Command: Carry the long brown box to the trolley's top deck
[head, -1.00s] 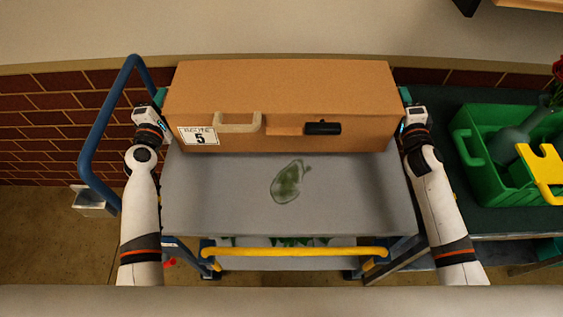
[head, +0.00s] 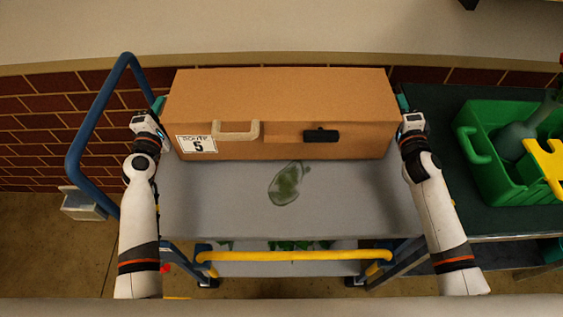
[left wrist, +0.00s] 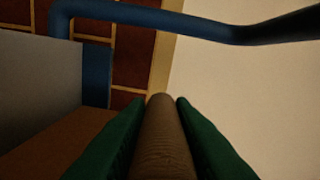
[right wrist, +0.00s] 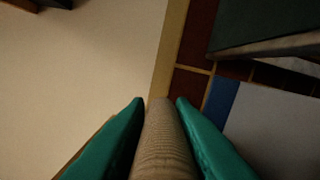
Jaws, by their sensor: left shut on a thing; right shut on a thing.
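The long brown box (head: 280,95) spans the back of the trolley's grey top deck (head: 225,195) in the head view. Its front has a "Route 5" label, a pale handle and a black latch. My left gripper (head: 158,104) is at the box's left end and my right gripper (head: 402,102) at its right end. In the left wrist view the green fingers (left wrist: 162,130) are shut on a ribbed brown grip; the right wrist view shows fingers (right wrist: 162,130) shut on a similar one. The box looks level; whether its underside touches the deck is hidden.
A blue trolley rail (head: 85,135) rises close to my left arm. A yellow bar (head: 290,256) crosses the trolley's near side. A green crate (head: 490,180) stands on a dark table to the right. The front deck is clear except a flat green mark (head: 286,184).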

